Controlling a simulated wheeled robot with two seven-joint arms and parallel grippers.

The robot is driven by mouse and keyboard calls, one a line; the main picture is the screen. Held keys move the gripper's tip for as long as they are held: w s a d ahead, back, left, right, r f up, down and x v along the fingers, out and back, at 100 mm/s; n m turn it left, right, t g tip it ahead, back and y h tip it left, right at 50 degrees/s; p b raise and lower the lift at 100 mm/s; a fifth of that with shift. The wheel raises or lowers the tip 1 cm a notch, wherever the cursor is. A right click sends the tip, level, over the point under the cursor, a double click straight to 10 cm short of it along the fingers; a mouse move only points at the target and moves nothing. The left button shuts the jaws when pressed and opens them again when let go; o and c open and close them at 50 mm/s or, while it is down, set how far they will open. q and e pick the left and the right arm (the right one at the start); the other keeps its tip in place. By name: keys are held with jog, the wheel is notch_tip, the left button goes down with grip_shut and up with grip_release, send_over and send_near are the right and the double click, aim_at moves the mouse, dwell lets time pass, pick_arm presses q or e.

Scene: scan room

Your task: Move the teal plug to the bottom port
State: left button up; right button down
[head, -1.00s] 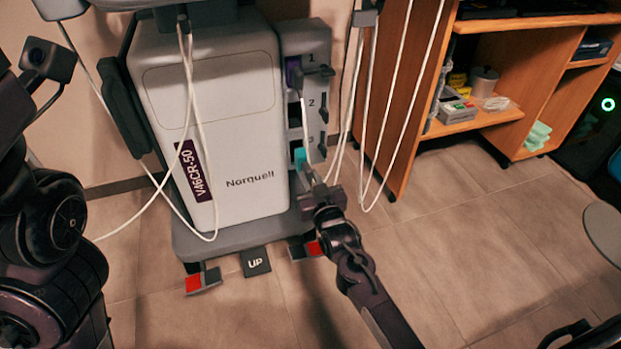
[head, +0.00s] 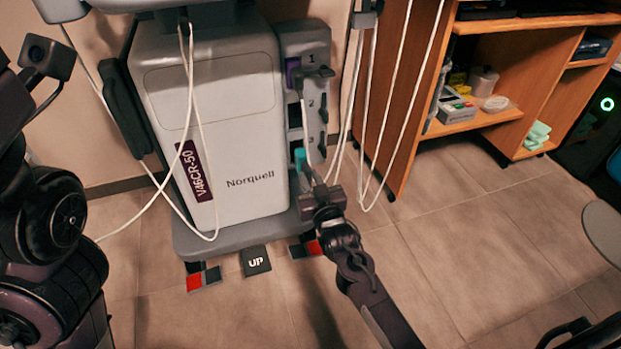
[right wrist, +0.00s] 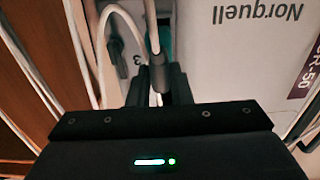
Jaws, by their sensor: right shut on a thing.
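The teal plug (head: 300,156) is at the lowest opening of the port panel (head: 290,60) on the side of the white Norquell unit (head: 230,130); its teal end also shows in the right wrist view (right wrist: 166,38). My right gripper (head: 311,180) is just below and to the right of it, shut on the plug's grey cable end (right wrist: 157,74). Whether the teal end is fully seated in the bottom port cannot be told. A purple plug (head: 293,72) is at port 1. The middle opening (head: 294,115) looks dark. My left gripper is not in view.
White cables (head: 362,150) hang beside the panel on the right and across the unit's front. A wooden shelf (head: 400,110) stands close on the right.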

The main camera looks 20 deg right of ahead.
aim_at(304, 167)
jog(key=shift+w+a+p, duration=0.1)
jog(key=shift+w+p, duration=0.35)
jog(key=shift+w, duration=1.95)
dwell(5.6)
